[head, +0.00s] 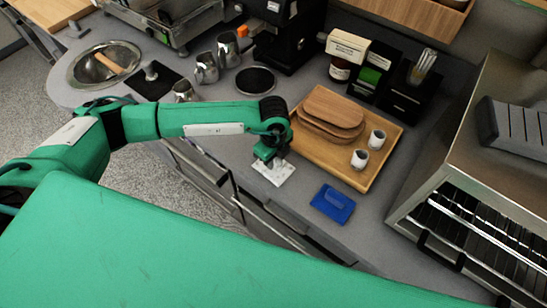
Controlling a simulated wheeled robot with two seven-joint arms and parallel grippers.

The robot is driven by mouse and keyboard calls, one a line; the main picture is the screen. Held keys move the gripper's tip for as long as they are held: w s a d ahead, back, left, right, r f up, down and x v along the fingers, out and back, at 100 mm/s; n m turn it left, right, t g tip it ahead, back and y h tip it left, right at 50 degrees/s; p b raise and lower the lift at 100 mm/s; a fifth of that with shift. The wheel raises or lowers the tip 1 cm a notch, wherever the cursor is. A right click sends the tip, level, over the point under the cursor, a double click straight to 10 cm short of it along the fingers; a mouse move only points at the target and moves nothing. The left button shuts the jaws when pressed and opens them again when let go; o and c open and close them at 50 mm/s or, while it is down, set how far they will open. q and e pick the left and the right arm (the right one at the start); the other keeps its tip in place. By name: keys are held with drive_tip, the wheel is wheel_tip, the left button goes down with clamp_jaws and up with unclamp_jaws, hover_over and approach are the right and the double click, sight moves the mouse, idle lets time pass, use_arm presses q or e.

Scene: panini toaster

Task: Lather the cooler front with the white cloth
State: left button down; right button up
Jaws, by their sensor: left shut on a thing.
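My left gripper (272,160) reaches in from the left over the counter and points down. It is shut on a white cloth (276,173), which lies spread under its fingertips close to the counter's front edge. Part of the cloth is hidden by the gripper. Whether the cloth touches the counter is hard to tell. A steel appliance with wire racks (490,210) stands at the right; I cannot tell whether it is the cooler. My right gripper is not in view.
A wooden tray (370,183) with boards and two small cups is right beside the cloth. A blue cloth or pad (333,203) lies on the counter (285,215). Metal pitchers (206,68) stand behind my left arm. My green body fills the bottom left.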

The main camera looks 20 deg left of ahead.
use_arm(q)
drive_tip(key=shift+r, duration=0.15)
drive_tip(key=shift+r+p, duration=1.15)
drive_tip(key=shift+r, duration=0.75)
drive_tip(key=shift+r+p, duration=0.5)
drive_tip(key=shift+r, duration=0.5)
